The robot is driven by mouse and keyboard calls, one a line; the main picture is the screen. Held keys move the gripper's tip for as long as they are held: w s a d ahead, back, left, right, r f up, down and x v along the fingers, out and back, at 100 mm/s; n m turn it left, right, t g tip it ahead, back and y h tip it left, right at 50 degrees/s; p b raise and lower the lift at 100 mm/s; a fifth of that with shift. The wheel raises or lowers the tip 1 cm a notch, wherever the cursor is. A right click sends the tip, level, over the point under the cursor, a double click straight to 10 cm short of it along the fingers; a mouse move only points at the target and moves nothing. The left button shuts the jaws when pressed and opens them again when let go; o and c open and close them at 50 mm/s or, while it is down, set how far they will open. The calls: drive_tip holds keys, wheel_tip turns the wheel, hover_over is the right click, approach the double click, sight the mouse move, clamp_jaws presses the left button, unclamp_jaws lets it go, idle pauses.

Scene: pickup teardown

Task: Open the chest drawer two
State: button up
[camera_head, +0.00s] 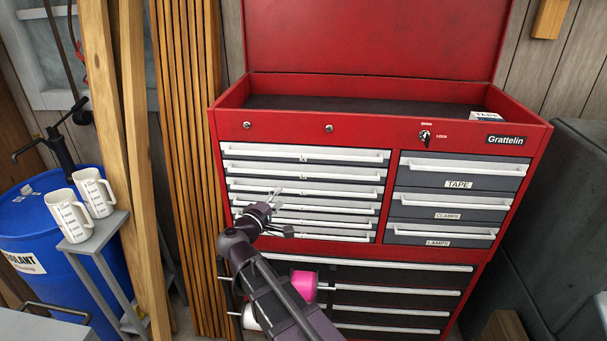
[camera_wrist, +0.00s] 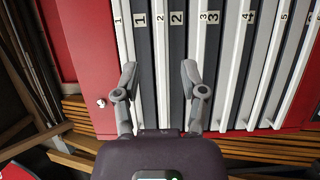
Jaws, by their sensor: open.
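The red chest (camera_head: 375,125) holds a left column of several narrow drawers with long white handles. Drawer two (camera_head: 302,170) is second from the top and looks shut. In the wrist view the drawers run sideways, and the white handle of drawer two (camera_wrist: 160,60) lies between the fingertips, beyond them. My gripper (camera_head: 279,213) is in front of the left column, lower in the head view than drawer two. Its two fingers (camera_wrist: 159,78) are spread apart with nothing held. Whether they touch the handle cannot be told. My arm hides parts of the lower drawers.
Drawers labelled tape, clamps and lamps (camera_head: 458,184) are on the right. Wide drawers (camera_head: 400,291) lie below. Wooden planks (camera_head: 185,130) lean left of the chest. Two white jugs (camera_head: 80,205) stand on a small stand beside a blue barrel (camera_head: 35,225).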

sight(302, 176)
drive_tip(key=shift+w, duration=0.1)
idle(0.3)
drive_tip(key=x, duration=1.3)
drive_tip(key=shift+w+d, duration=0.25)
drive_tip(key=shift+w, duration=0.05)
clamp_jaws()
drive_tip(key=shift+d, duration=0.15)
drive_tip(key=shift+s, duration=0.1)
